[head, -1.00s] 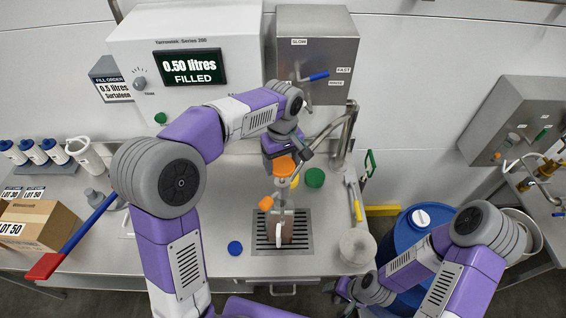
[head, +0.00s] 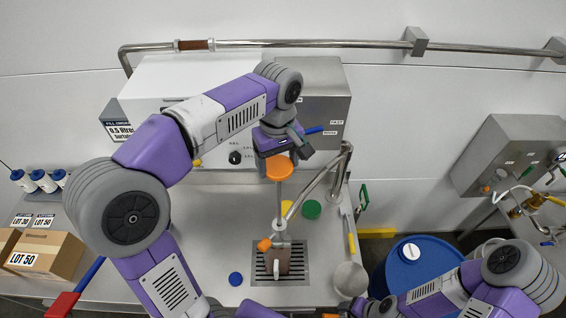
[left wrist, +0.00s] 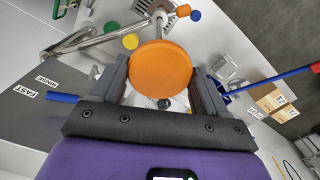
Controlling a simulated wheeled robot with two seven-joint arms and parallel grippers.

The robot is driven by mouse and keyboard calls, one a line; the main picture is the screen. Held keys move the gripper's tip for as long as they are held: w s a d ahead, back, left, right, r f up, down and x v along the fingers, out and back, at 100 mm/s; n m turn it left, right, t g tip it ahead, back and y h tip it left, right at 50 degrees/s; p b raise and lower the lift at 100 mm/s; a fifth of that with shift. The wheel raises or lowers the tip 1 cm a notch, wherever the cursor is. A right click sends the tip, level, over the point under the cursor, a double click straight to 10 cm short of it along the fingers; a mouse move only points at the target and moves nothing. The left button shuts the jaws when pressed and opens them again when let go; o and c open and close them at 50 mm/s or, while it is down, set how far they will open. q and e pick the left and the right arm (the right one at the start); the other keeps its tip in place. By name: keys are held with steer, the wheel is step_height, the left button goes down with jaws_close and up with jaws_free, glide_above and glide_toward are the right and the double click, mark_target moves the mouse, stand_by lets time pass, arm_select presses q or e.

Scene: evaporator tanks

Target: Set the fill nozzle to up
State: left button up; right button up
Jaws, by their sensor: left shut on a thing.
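The fill nozzle shows as a thin upright metal rod (head: 279,199) with a round orange knob (head: 279,168) on top. A pale collar (head: 283,208) sits lower on the rod, and a stretch of bare rod shows between knob and collar. My left gripper (head: 283,150) is shut on the orange knob; in the left wrist view the knob (left wrist: 160,70) sits between both fingers. Below the nozzle, a brown container (head: 279,259) with a pale handle stands on the drain grate. My right gripper is low at the bottom edge, its fingers not clearly visible.
A blue lever (head: 320,130) on the grey box (head: 325,85) is close beside my left gripper. A bent steel pipe (head: 322,185) rises to its right. Green (head: 311,209) and blue (head: 236,279) caps lie on the counter. A blue drum (head: 420,265) stands at right.

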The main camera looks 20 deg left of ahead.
arm_select(q)
steer(key=shift+w+r, duration=0.1)
steer(key=shift+r, duration=0.25)
steer(key=o, duration=1.5)
steer(key=shift+r, duration=0.4)
step_height(320, 180, up, 7)
steer(key=shift+f, duration=0.15)
